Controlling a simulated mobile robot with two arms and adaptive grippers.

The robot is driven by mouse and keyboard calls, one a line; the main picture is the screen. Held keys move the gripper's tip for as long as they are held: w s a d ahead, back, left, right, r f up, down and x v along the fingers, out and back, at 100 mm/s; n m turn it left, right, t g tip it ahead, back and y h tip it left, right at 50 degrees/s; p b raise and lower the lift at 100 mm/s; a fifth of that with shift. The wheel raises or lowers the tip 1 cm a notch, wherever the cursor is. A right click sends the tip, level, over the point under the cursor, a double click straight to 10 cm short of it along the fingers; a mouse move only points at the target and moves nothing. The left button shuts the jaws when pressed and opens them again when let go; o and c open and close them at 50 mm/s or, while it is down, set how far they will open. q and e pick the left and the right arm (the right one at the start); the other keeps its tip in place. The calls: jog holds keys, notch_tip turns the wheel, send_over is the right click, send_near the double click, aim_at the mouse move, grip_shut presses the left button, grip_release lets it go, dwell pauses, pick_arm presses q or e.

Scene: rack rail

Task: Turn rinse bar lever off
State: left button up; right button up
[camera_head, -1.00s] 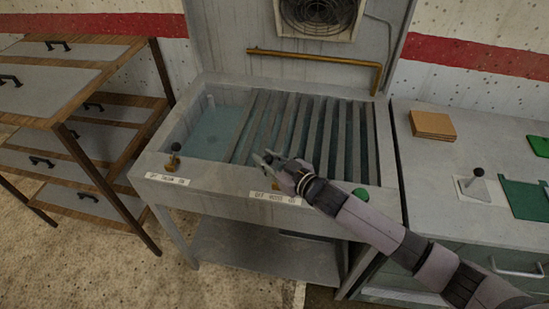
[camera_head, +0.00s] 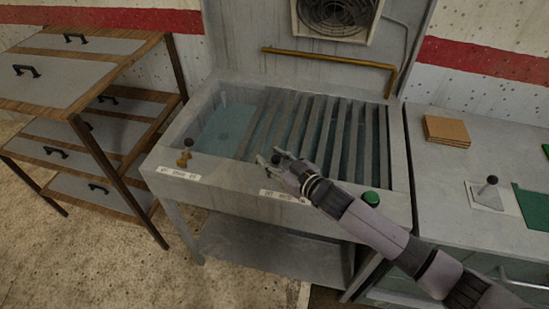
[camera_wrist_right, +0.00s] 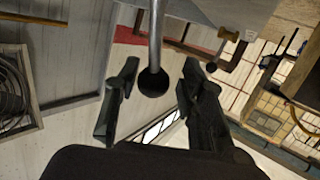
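A lever with a metal rod and black ball knob (camera_wrist_right: 153,82) shows large in the right wrist view. The ball lies between the two dark fingers of my right gripper (camera_wrist_right: 160,72), with gaps on both sides. In the head view my right gripper (camera_head: 272,158) is over the front rim of the sink, above a white label (camera_head: 285,197). The gripper and arm hide most of the lever there. A second lever (camera_head: 186,152) with a dark knob and brass base stands at the sink's front left, above another label (camera_head: 178,174). My left gripper is not in view.
The grey sink (camera_head: 235,172) has slats across most of its basin. A green button (camera_head: 371,198) is on its front rim, right of the gripper. A brass pipe (camera_head: 325,55) runs along the back panel. A drawer unit (camera_head: 60,75) stands left, a counter (camera_head: 455,195) right.

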jog(key=shift+o, duration=0.4)
jog(key=shift+w+d, duration=0.1)
jog(key=shift+d, duration=0.05)
jog(key=shift+d, duration=0.1)
jog(key=shift+d+f, duration=0.1)
jog(key=v, duration=1.1)
jog(key=shift+s, duration=0.45)
jog(key=shift+d, duration=0.1)
